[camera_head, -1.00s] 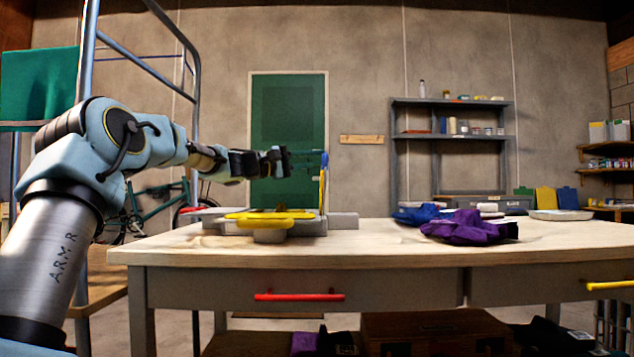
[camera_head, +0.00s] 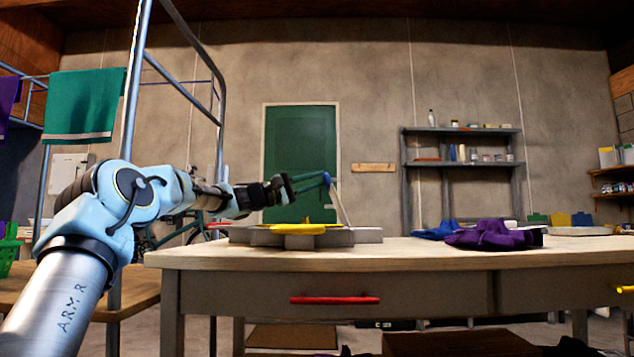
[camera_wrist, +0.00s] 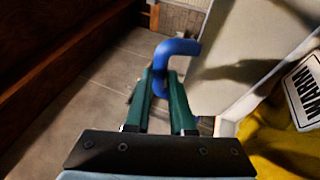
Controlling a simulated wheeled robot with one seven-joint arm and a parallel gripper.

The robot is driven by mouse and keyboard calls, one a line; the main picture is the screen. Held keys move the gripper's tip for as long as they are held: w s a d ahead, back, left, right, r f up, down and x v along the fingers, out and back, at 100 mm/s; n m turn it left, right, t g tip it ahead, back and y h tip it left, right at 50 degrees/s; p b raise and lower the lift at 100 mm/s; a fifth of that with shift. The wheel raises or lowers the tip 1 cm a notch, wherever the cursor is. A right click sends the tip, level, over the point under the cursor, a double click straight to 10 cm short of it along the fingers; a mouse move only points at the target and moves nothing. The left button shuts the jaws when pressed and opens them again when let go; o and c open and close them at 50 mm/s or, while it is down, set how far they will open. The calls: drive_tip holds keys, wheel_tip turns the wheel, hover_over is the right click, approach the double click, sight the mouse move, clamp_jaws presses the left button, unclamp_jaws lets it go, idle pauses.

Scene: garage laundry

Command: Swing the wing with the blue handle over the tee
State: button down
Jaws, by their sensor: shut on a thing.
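The folding board (camera_head: 368,235) lies on the table, with the yellow tee (camera_head: 305,228) spread on it. The wing (camera_head: 339,204) stands raised at the board's right side, its top tilted left towards the tee. Its blue handle (camera_head: 326,179) is at the top edge. My gripper (camera_head: 322,180) is shut on this handle, above the board. In the wrist view, the green fingers of my gripper (camera_wrist: 170,90) close around the blue handle (camera_wrist: 168,52), beside the pale face of the wing (camera_wrist: 225,75). Part of the yellow tee (camera_wrist: 285,140) shows at lower right, with a warning label by it.
Purple cloth (camera_head: 492,235) and blue cloth (camera_head: 437,230) lie on the table (camera_head: 420,252) right of the board. Bare tabletop lies between. A red drawer handle (camera_head: 335,300) is on the table front. A metal-framed rack (camera_head: 133,110) stands behind my arm.

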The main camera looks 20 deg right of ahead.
drive_tip(key=shift+s+d+f, duration=0.1)
drive_tip(key=shift+d+f, duration=0.15)
drive_tip(key=shift+f, duration=0.3)
drive_tip(key=c, duration=1)
unclamp_jaws()
drive_tip(key=shift+c, duration=0.2)
drive_tip(key=a+p, duration=0.1)
drive_tip(key=a, duration=1.2)
drive_tip(key=shift+a, duration=0.15)
drive_tip(key=shift+r, duration=0.1)
